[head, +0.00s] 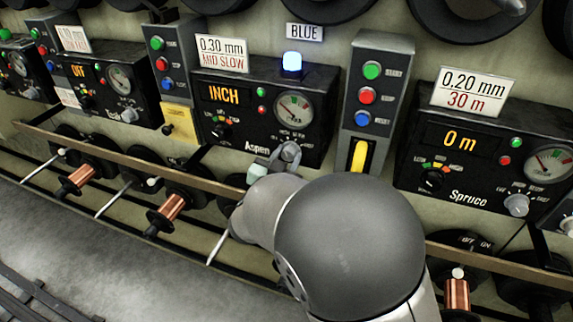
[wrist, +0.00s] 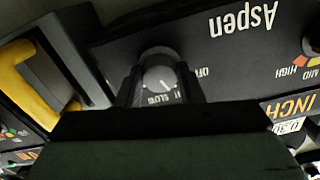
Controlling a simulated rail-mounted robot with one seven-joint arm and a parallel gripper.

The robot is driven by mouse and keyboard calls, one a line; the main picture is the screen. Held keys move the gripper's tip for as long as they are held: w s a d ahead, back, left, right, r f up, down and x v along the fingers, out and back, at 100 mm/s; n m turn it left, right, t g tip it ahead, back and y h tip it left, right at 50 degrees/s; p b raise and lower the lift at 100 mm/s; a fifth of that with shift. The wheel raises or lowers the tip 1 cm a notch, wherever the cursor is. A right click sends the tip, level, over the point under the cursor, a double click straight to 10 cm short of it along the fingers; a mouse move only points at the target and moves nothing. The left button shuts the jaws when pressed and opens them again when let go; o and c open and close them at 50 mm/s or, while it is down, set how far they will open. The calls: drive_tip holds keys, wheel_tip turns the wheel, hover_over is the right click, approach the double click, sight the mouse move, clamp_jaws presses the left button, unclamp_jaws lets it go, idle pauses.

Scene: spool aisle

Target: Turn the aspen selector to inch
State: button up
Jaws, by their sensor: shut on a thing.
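The Aspen panel (head: 325,75) is a black box in the middle of the head view, its amber display reading INCH (head: 223,95). Its selector (head: 289,150) is a grey knob at the lower right of the panel, partly covered by my gripper (head: 280,158). In the wrist view the panel (wrist: 255,62) appears upside down. There the selector (wrist: 160,76) sits between the two dark fingers of my gripper (wrist: 160,88), which are shut on it. OFF and SLOW show beside the knob; the exact pointer direction is hard to tell.
A lit blue lamp (head: 291,62) stands on the panel under a BLUE label (head: 304,32). A button box (head: 378,95) with a yellow handle (head: 359,157) is close on the right. The Spruce panel (head: 470,150) lies beyond. A rail (head: 120,157) and copper spools (head: 172,206) run below.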

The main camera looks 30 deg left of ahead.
drive_tip(key=shift+m+b, duration=0.3)
idle(0.4)
drive_tip(key=o, duration=1)
drive_tip(key=shift+s, duration=0.15)
drive_tip(key=p+v, duration=0.1)
drive_tip(key=v, duration=1.6)
drive_tip(key=shift+s, duration=0.15)
